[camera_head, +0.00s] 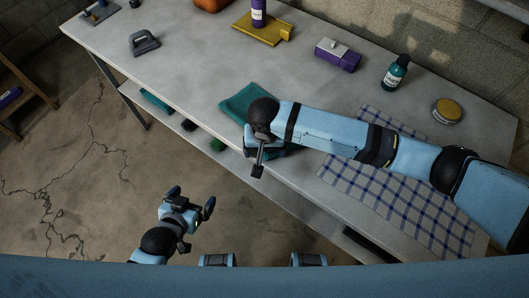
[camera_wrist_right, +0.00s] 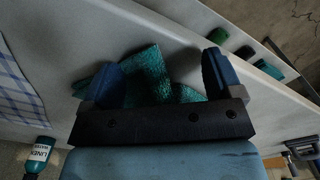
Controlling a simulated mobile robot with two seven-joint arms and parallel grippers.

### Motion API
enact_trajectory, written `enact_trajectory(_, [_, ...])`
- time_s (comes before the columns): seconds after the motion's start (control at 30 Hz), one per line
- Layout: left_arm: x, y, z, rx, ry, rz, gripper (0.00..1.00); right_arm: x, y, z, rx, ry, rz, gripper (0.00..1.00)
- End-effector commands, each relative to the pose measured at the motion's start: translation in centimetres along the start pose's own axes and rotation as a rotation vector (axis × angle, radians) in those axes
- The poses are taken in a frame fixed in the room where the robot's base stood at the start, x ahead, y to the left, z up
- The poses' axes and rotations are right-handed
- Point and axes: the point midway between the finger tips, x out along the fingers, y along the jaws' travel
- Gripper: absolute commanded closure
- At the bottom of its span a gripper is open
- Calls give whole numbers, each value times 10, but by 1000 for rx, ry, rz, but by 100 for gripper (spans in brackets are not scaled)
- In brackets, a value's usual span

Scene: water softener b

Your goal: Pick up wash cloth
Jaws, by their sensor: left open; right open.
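A teal cloth (camera_head: 238,99), which looks like the wash cloth, lies crumpled on the workbench near its front edge. My right arm covers part of it in the head view. My right gripper (camera_head: 257,152) is open over the near side of the cloth. In the right wrist view, the cloth (camera_wrist_right: 150,72) shows between and behind the two spread blue fingers, with one finger overlapping it. I cannot tell whether the fingers touch it. My left gripper (camera_head: 190,202) is open and empty, in front of the bench over the floor.
The workbench (camera_head: 190,70) holds a checked towel (camera_head: 400,203) under my right arm, a teal bottle (camera_head: 395,72), a round tin (camera_head: 447,111), a purple box (camera_head: 338,54) and a yellow tray (camera_head: 262,30).

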Motion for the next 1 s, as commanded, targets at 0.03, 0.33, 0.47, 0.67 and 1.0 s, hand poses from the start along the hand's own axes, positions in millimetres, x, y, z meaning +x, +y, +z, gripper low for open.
enact_trajectory(0.03, [0, -1, 0, 0, 0, -1, 0, 0, 0, 0, 0, 0, 0, 15])
enact_trajectory(0.33, [1, -2, 3, 1, -3, -3, 0, 2, 0, 0, 0, -1, 0, 15])
enact_trajectory(0.47, [1, -2, 5, 1, -7, -3, 0, 2, 0, 0, 0, -1, 0, 30])
enact_trajectory(0.67, [1, -2, 5, 1, -8, -3, 0, 2, 0, 0, 0, -1, 0, 53])
enact_trajectory(1.0, [0, -1, 3, 1, -4, -2, 0, 2, 0, 0, 0, -1, 0, 92])
